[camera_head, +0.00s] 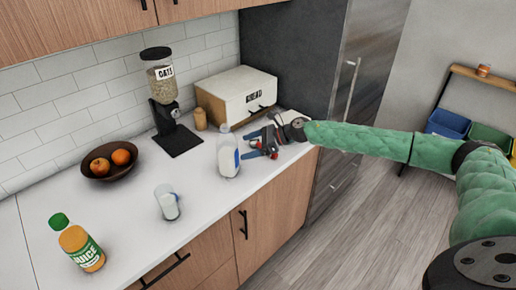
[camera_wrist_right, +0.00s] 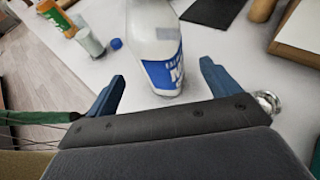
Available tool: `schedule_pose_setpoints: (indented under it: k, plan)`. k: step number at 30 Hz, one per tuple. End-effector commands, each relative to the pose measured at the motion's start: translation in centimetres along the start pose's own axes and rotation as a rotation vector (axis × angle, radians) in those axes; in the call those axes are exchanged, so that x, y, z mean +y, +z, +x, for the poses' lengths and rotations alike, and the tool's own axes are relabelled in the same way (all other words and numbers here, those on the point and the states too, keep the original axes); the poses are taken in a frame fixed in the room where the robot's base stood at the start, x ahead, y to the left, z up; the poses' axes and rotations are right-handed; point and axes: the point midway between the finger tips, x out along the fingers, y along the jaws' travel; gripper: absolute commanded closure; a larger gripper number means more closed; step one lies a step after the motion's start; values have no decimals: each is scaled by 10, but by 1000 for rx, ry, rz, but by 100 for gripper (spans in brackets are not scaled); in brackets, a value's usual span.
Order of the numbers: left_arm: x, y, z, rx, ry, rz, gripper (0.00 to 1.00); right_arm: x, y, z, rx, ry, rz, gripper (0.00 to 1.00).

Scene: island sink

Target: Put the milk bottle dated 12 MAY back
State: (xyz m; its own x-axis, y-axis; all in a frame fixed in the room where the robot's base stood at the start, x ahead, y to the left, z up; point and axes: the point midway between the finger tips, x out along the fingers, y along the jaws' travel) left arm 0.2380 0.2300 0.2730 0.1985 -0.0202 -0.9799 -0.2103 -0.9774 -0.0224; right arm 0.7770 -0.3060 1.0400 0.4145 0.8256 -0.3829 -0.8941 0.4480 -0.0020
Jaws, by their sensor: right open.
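The milk bottle (camera_head: 228,157), white with a blue label, stands upright on the white counter near its front edge. It has no cap on it in the wrist view (camera_wrist_right: 155,38), as far as its visible part shows; its top is cut off there. No date can be read. My right gripper (camera_head: 246,146) is open just right of the bottle, low over the counter. In the wrist view its blue fingers (camera_wrist_right: 161,72) spread to either side of the bottle's lower part, with gaps on both sides. My left gripper is not in view.
A milky glass (camera_head: 168,204), a blue cap (camera_wrist_right: 116,43) and a juice bottle (camera_head: 80,246) are on the counter. A fruit bowl (camera_head: 100,168), oats dispenser (camera_head: 163,100) and bread box (camera_head: 237,94) stand behind. A steel fridge (camera_head: 365,65) is at right.

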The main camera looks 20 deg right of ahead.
Motion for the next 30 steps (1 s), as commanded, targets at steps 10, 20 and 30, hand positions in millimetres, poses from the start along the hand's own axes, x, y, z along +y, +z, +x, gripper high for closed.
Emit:
schedule_pose_setpoints:
  k: [10, 20, 30]
  plan:
    - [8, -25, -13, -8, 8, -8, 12, 0, -1, -31, 0, 0, 2, 12]
    - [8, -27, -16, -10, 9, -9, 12, 0, 0, -34, 0, 1, 1, 12]
    - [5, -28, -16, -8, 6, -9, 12, 0, 0, -34, 0, 0, 1, 12]
